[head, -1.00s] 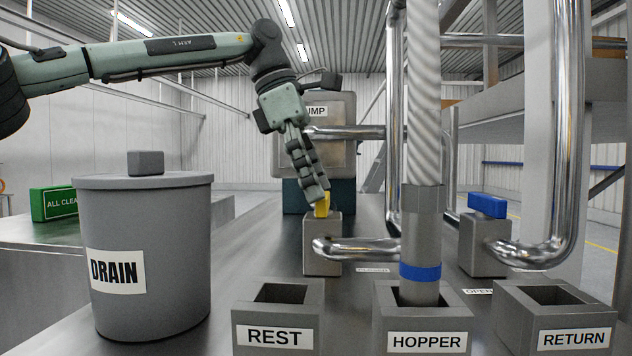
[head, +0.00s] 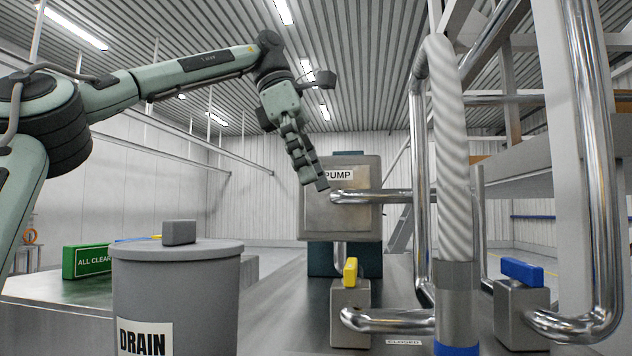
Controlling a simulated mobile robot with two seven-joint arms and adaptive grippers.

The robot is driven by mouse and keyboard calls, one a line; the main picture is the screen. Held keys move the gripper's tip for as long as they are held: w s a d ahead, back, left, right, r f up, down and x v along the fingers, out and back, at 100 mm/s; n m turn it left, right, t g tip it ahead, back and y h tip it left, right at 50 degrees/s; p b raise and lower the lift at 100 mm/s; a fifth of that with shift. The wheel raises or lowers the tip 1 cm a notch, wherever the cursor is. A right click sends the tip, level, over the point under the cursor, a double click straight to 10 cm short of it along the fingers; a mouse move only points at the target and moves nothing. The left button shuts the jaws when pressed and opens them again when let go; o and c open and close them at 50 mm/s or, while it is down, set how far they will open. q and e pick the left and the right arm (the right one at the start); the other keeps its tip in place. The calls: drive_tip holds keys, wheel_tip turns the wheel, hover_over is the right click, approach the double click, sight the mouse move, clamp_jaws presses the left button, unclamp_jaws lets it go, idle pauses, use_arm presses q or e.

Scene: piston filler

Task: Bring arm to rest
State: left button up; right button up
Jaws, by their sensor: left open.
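My left gripper (head: 318,184) is open and empty, raised in front of the pump (head: 342,212). It hangs above the yellow valve handle (head: 350,271) and apart from it. The yellow handle sits on a grey valve block (head: 349,314) and points along the view. My left arm (head: 190,72) reaches in from the left, bent down at the wrist. My right gripper is not in view.
The grey drain drum (head: 178,285) with its lidded top stands at the left, below my arm. A green all-clear sign (head: 87,261) is behind it. A ribbed hose (head: 452,150) and steel pipes (head: 418,180) stand right of the gripper. A blue valve handle (head: 522,270) is farther right.

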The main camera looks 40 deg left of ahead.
sight(349, 262)
use_arm(q)
drive_tip(key=shift+f, duration=0.1)
idle(0.3)
drive_tip(key=x, duration=1.2)
drive_tip(key=shift+w, duration=0.1)
